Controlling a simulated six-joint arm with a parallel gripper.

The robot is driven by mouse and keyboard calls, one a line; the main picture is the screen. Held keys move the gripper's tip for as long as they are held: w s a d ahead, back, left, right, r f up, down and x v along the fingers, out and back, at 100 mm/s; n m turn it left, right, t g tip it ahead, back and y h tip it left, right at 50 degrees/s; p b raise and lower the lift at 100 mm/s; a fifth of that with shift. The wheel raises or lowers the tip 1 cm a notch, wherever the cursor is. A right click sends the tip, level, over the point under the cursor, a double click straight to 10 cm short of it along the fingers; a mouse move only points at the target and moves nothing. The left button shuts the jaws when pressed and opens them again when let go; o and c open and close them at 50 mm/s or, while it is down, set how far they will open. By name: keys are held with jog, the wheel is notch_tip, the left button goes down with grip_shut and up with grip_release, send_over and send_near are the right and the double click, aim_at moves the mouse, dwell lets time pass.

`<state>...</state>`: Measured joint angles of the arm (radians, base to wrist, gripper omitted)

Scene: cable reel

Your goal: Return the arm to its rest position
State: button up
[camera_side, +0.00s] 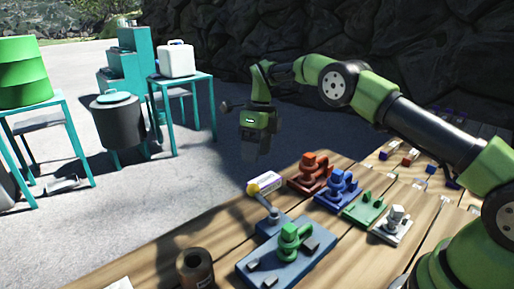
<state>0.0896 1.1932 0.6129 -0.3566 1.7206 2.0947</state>
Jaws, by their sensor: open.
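My gripper (257,146) hangs at the end of my green and black arm, beyond the far left edge of the wooden table (345,255). It points down, and its jaws are open with nothing seen between them. The fingers are dark and hard to make out against the shaded ground. In the picture it is above and left of the fixtures on the table and apart from them.
Teal stands and a dark drum (118,122) stand behind.

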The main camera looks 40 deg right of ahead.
jog(key=shift+r, duration=0.3)
jog(key=s+a+r+n+t, duration=0.1)
jog(key=s+r+n+t, duration=0.1)
jog(key=s+r+n, duration=0.6)
jog(key=s+a+r+n+t, duration=0.25)
jog(key=r+n, duration=0.35)
jog(key=r, duration=0.4)
jog(key=s+f+n+t, duration=0.1)
jog(key=s+n+t, duration=0.2)
jog(key=s+n, duration=1)
jog(key=s, duration=0.5)
jog(key=shift+s+a, duration=0.15)
jog(key=shift+s, duration=0.2)
jog(key=shift+t, duration=0.25)
